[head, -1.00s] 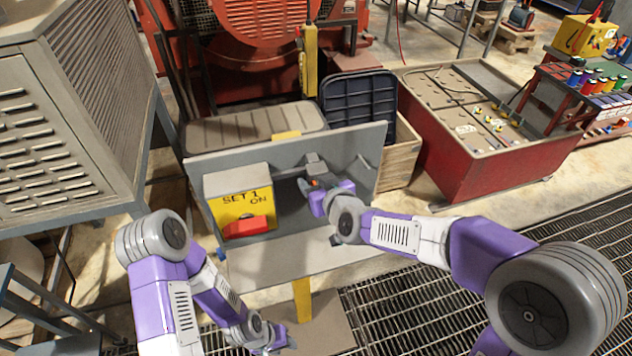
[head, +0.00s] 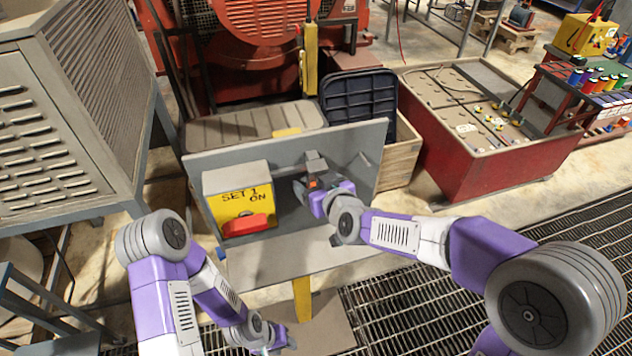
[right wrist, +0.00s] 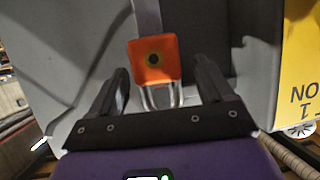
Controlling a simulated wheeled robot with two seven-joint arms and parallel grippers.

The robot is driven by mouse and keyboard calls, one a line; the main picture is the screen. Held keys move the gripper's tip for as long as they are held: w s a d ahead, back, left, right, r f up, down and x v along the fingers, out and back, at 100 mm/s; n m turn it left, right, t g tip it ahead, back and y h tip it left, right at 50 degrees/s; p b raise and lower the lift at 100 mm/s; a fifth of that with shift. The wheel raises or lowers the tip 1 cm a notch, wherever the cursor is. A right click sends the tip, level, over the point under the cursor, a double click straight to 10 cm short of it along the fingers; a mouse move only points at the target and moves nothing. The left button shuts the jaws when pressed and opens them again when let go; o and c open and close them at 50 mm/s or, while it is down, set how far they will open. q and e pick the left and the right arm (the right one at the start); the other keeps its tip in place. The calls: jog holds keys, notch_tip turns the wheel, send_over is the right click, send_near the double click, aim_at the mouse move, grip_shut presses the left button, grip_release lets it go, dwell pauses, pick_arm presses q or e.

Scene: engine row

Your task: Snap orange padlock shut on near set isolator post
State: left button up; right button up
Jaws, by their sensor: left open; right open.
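An orange padlock (right wrist: 153,60) is in the right wrist view, its body just past my right gripper's fingertips and its metal shackle (right wrist: 162,97) toward the gripper. In the head view only a small orange patch (head: 313,184) of it shows by the right gripper. My right gripper (right wrist: 162,85) is open, its two fingers on either side of the padlock, apart from it. The yellow isolator box (head: 238,198) marked SET 1 ON has a red handle (head: 247,225). I cannot make out its post. My left gripper (head: 284,340) is low, away from the panel, and open.
A grey panel (head: 350,137) carries the yellow box and a dark grey bracket (head: 315,160) above the padlock. A grey shelf (head: 280,262) juts out below. A louvred grey cabinet (head: 65,130) stands at left and a red bin (head: 440,150) at right.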

jog(key=p+v, duration=0.1)
jog(key=v, duration=0.6)
jog(key=shift+s+d, duration=0.15)
jog(key=shift+s, duration=0.1)
dwell(0.3)
